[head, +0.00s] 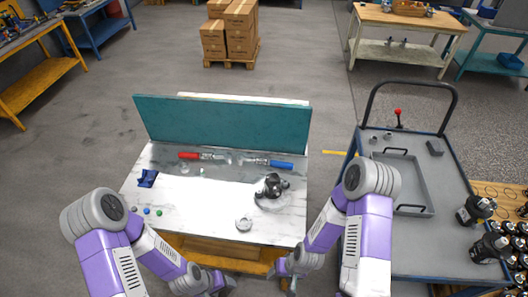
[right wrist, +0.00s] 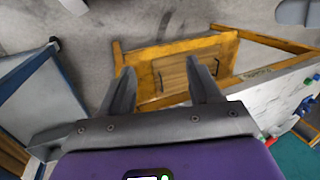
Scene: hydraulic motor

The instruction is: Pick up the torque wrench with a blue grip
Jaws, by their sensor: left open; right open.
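The torque wrench with a blue grip (head: 281,165) lies at the back right of the white-topped workbench, in front of the teal back panel. Its metal shaft points left. A similar wrench with a red grip (head: 189,156) lies to its left, with its shaft pointing right. My left gripper (head: 226,285) is at the bottom of the head view, in front of the bench and far from both wrenches. My right gripper (head: 280,270) is also low at the bench's front edge. In the right wrist view the right gripper (right wrist: 158,75) is open and empty.
A grey cart (head: 400,240) with a tray (head: 425,185) stands to the right.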

